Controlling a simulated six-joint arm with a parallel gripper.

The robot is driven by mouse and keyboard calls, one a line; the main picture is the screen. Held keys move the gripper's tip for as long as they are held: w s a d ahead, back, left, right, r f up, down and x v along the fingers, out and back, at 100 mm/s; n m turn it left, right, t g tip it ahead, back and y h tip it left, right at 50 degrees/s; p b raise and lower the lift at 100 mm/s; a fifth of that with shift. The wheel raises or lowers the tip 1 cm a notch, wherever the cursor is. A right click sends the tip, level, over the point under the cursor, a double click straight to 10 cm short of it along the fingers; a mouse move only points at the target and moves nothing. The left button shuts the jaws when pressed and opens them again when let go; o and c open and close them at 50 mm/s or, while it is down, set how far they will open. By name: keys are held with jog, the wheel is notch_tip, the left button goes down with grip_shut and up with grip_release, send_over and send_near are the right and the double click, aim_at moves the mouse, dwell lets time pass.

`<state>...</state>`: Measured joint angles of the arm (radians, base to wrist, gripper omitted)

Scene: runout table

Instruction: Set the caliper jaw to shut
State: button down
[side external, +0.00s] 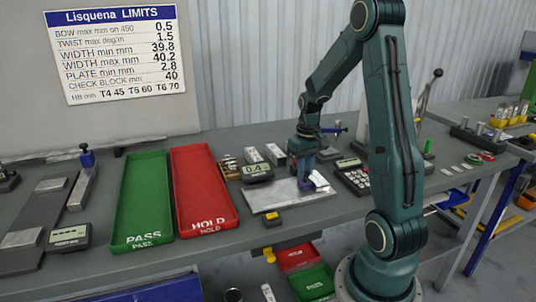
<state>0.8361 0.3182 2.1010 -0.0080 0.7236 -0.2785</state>
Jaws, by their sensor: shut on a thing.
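My gripper (306,180) points down over the right part of a flat silver plate (268,198) on the grey bench. It is shut on a small part that I take to be the caliper jaw; the fingers and arm hide most of it. A small pale piece (319,179) shows just right of the fingers. A grey digital display (257,172) stands at the plate's back left edge and seems to read 0.4. The jaw's exact opening cannot be made out.
A green PASS tray (143,198) and a red HOLD tray (203,188) lie to the left. Metal blocks (274,154) stand behind the plate. A calculator (353,177) is close on the right. A small yellow-black item (271,219) sits at the front edge.

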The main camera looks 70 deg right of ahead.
aim_at(306, 173)
jog(key=c, duration=1.3)
grip_release()
jog(key=shift+s+d, duration=0.2)
jog(key=shift+d, duration=0.05)
jog(key=shift+o, duration=0.2)
jog(key=shift+a, duration=0.1)
jog(key=shift+w, duration=0.1)
jog(key=shift+r, duration=0.15)
notch_tip(306, 173, up, 14)
jog(key=shift+a, duration=0.1)
